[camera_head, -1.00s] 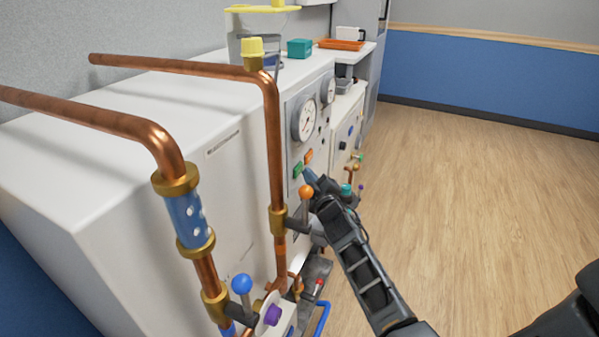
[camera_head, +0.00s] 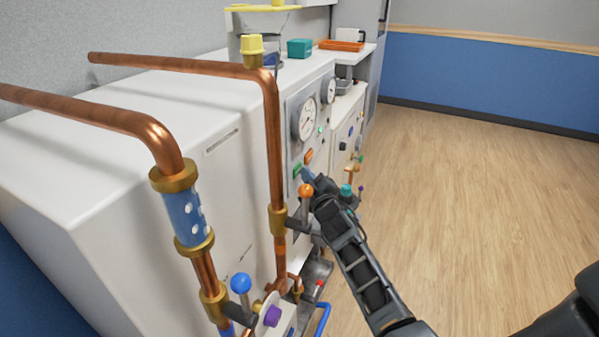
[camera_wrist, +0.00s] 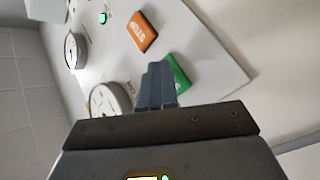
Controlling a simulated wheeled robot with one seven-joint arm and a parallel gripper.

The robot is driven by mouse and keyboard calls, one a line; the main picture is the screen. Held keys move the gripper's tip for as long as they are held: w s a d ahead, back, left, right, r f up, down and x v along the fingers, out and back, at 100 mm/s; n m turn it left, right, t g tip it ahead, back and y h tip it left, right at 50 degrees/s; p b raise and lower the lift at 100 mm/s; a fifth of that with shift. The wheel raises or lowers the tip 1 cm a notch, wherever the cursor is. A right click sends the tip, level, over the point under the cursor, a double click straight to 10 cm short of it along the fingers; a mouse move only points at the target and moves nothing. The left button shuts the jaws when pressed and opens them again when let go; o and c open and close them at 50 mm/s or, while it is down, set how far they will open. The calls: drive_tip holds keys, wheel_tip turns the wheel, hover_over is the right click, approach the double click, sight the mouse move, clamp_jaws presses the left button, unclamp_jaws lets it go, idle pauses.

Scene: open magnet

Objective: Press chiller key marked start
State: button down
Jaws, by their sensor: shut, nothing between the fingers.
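The chiller (camera_head: 190,130) is a large white cabinet with a grey control panel (camera_head: 289,113). A green key (camera_head: 297,170) sits beside an orange key (camera_head: 308,156) on the panel. In the wrist view the orange key (camera_wrist: 142,31) reads STOP, and the green key (camera_wrist: 179,72) is partly covered by my fingers, its lettering not readable. My gripper (camera_head: 308,176) is shut and empty, its fingertips right at the green key's edge in the wrist view (camera_wrist: 156,72). I cannot tell whether they touch it. A small green lamp (camera_wrist: 102,18) glows on the panel.
Copper pipes (camera_head: 273,130) run in front of the cabinet. An orange-knobbed valve (camera_head: 306,190) stands close to my gripper, and a blue-knobbed valve (camera_head: 241,284) is lower left. Dial gauges (camera_head: 306,118) sit above the keys.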

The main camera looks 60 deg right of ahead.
drive_tip(key=shift+r, duration=0.1)
idle(0.3)
drive_tip(key=shift+s+p, duration=0.8)
drive_tip(key=shift+p, duration=0.2)
drive_tip(key=shift+s+d+p, duration=0.2)
drive_tip(key=shift+s+p, duration=2.25)
drive_tip(key=shift+s, duration=0.05)
